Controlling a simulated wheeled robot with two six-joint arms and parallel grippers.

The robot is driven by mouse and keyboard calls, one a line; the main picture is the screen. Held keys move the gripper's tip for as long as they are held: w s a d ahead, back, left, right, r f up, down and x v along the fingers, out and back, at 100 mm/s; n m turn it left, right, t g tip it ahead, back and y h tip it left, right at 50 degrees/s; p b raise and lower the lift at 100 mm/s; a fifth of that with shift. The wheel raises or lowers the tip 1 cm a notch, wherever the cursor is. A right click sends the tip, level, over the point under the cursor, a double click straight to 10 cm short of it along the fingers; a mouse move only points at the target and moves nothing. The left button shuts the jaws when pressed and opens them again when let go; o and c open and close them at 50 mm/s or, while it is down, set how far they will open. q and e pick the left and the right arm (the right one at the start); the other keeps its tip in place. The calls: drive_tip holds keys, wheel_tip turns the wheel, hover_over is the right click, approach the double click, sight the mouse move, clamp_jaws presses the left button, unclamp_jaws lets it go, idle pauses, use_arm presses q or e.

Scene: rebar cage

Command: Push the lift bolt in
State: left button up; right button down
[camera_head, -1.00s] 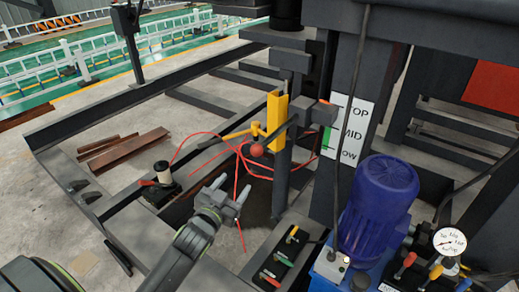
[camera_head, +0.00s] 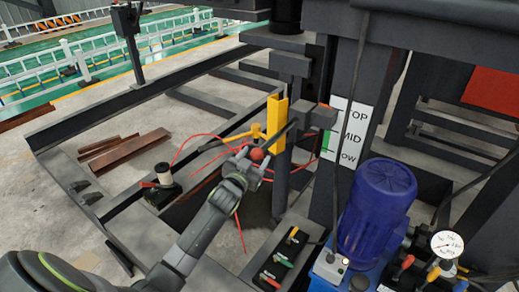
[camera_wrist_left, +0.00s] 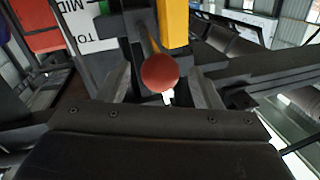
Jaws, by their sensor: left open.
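A red ball knob (camera_head: 257,154) sits at the near end of a dark rod beside the upright yellow channel (camera_head: 277,124). I take it for the lift bolt's handle, though the bolt itself is not clearly visible. My left gripper (camera_head: 256,163) is open, with its fingers on either side of the knob. In the left wrist view the red knob (camera_wrist_left: 160,73) shows centred between the two spread fingers, and I cannot tell if they touch it. The yellow channel (camera_wrist_left: 174,22) stands behind it. My right gripper is not in view.
A blue motor (camera_head: 380,205) and a pressure gauge (camera_head: 447,244) stand at the lower right. Coloured levers (camera_head: 280,256) sit below the gripper. Red cords (camera_head: 205,150) hang near the arm. A sign plate (camera_head: 350,135) is on the post to the right.

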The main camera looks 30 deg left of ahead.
sight(268, 141)
use_arm(q)
drive_tip(key=shift+w+a, duration=0.15)
drive_tip(key=shift+w, duration=1.9)
drive_tip(key=shift+c, duration=0.5)
drive_tip(key=c, duration=1.2)
drive_tip(key=shift+w+f, duration=0.1)
drive_tip(key=shift+w, duration=0.15)
drive_tip(key=w+b, duration=0.1)
drive_tip(key=w, duration=0.1)
drive_tip(key=w+b, duration=0.1)
drive_tip(key=shift+w+d+b, duration=0.2)
drive_tip(key=shift+d+b, duration=0.1)
drive_tip(key=shift+w, duration=0.35)
drive_tip(key=shift+r, duration=0.25)
